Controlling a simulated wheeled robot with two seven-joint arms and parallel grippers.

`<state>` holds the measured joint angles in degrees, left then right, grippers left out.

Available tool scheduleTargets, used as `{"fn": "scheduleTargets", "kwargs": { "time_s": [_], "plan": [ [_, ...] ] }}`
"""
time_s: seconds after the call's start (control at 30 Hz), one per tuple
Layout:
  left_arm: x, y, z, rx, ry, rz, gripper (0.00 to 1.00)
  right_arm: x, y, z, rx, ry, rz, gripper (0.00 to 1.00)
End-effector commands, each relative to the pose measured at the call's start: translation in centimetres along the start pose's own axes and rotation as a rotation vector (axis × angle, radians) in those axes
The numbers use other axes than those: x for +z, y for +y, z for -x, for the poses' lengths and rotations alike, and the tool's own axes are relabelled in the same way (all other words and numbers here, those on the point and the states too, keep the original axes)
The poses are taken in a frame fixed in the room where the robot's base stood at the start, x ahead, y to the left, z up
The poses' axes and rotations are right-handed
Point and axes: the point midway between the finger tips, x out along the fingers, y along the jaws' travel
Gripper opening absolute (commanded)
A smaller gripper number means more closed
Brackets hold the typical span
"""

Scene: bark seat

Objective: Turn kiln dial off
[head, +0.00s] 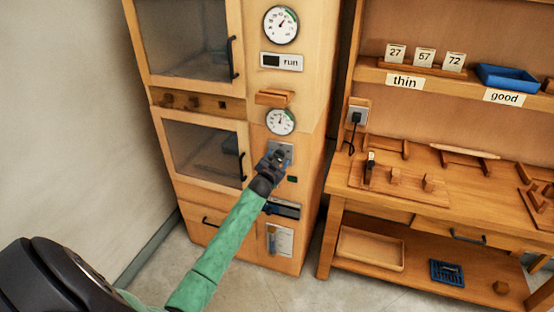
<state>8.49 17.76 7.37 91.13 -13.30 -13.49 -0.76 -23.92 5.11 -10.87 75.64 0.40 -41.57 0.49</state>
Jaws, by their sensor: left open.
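The kiln is a tall wooden cabinet (312,105) with two glass-fronted doors and a column of controls on its right. My left gripper (280,157) is open at a grey metal plate (287,148) below the lower round gauge (281,122). The gripper covers most of the plate's middle, so a dial there is largely hidden, and I cannot tell its setting or whether the fingers touch it. My right gripper is not in view.
A wooden knob or ledge (274,97) sticks out above the lower gauge. Door handles (242,167) project to the left. A workbench (400,200) with wooden parts stands close on the right.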

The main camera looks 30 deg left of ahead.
Motion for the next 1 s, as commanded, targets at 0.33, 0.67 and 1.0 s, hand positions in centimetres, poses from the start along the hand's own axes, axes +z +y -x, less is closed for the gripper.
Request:
{"fn": "scheduleTargets", "kwargs": {
  "time_s": [0.33, 0.67, 1.0],
  "plan": [
    [0.0, 0.0, 0.0, 0.0, 0.0, 0.0, 0.17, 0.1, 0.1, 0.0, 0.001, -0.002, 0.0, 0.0],
    [0.0, 0.1, 0.0, 0.0, 0.0, 0.039, 0.17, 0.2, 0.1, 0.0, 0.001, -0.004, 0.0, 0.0],
    [0.0, 0.1, 0.0, 0.0, 0.0, 0.264, 0.17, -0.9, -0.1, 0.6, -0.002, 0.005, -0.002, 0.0]
  ]
}}
